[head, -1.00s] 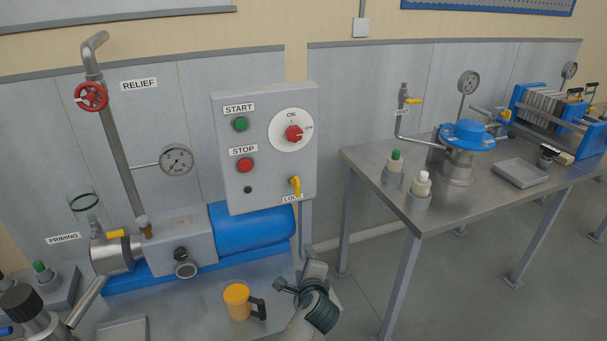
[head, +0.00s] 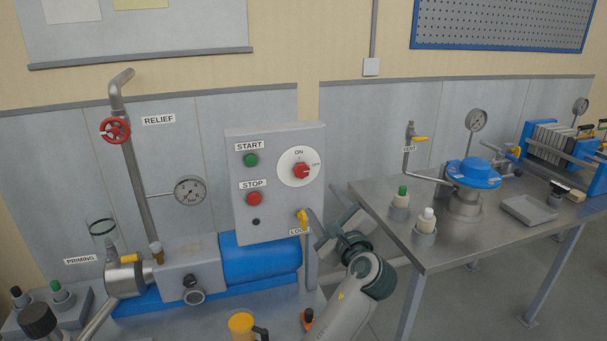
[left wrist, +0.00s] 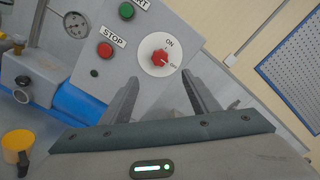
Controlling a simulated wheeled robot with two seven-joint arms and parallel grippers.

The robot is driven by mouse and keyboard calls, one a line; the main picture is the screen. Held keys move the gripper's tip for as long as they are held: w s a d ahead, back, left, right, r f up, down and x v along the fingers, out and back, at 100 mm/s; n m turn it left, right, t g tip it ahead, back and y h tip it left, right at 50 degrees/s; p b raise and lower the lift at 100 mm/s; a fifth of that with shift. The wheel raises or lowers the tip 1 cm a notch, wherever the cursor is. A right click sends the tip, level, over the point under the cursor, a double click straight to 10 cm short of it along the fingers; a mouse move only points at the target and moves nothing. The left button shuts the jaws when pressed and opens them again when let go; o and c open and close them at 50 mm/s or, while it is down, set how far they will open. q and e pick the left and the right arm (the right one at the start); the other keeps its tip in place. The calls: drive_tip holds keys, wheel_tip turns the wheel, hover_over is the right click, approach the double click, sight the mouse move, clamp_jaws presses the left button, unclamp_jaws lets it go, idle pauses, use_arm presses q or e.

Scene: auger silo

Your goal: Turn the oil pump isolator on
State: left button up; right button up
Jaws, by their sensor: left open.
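The isolator is a red rotary knob (head: 301,170) on a white round plate marked ON at the top and OFF at the right. It sits on a grey control box (head: 278,205), and its pointer is toward OFF. It also shows in the left wrist view (left wrist: 160,57). My left gripper (head: 322,226) is below and right of the knob, near the box's lower right corner. In the left wrist view my left gripper (left wrist: 160,78) is open and empty, its two fingers pointing toward the box with the knob between and beyond them. My right gripper is out of view.
The box also bears a green START button (head: 251,160), a red STOP button (head: 254,198) and a yellow lock lever (head: 302,216). The blue pump motor (head: 260,260) lies below. A yellow mug (head: 241,325) stands in front. A steel table (head: 440,245) is at the right.

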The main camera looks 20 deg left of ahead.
sight(302, 172)
use_arm(q)
drive_tip(key=p+x, duration=0.4)
drive_tip(key=x, duration=1.3)
drive_tip(key=shift+w+a, duration=0.1)
drive_tip(key=shift+a, duration=0.05)
drive_tip(key=shift+f, duration=0.1)
drive_tip(key=c, duration=1)
